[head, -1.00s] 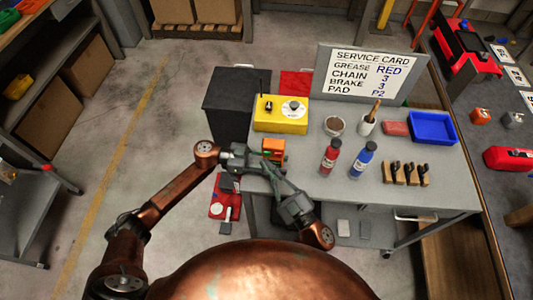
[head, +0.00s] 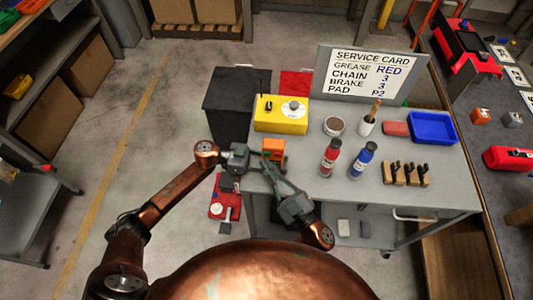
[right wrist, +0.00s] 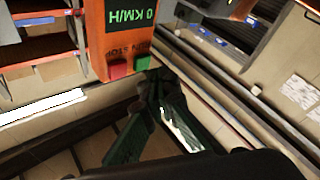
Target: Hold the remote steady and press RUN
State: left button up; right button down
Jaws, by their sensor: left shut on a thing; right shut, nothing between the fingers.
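The orange remote (head: 273,147) is held above the near left part of the grey table. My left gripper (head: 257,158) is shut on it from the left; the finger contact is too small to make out. In the right wrist view the remote (right wrist: 118,32) shows a dark display reading 0 KM/H, upside-down, with a red button (right wrist: 117,68) and a green button (right wrist: 142,62) at its lower edge. My right gripper (head: 269,168) is shut and empty. Its dark green fingertips (right wrist: 157,84) appear just below the green button; I cannot tell whether they touch it.
A yellow box with a dial (head: 281,115) stands behind the remote. A red bottle (head: 329,158) and a blue bottle (head: 362,161) stand to the right. The service card (head: 372,75) is at the back. The table (head: 340,193) is clear near its front edge.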

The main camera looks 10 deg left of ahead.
jog(key=shift+w, duration=0.1)
jog(key=shift+w, duration=0.3)
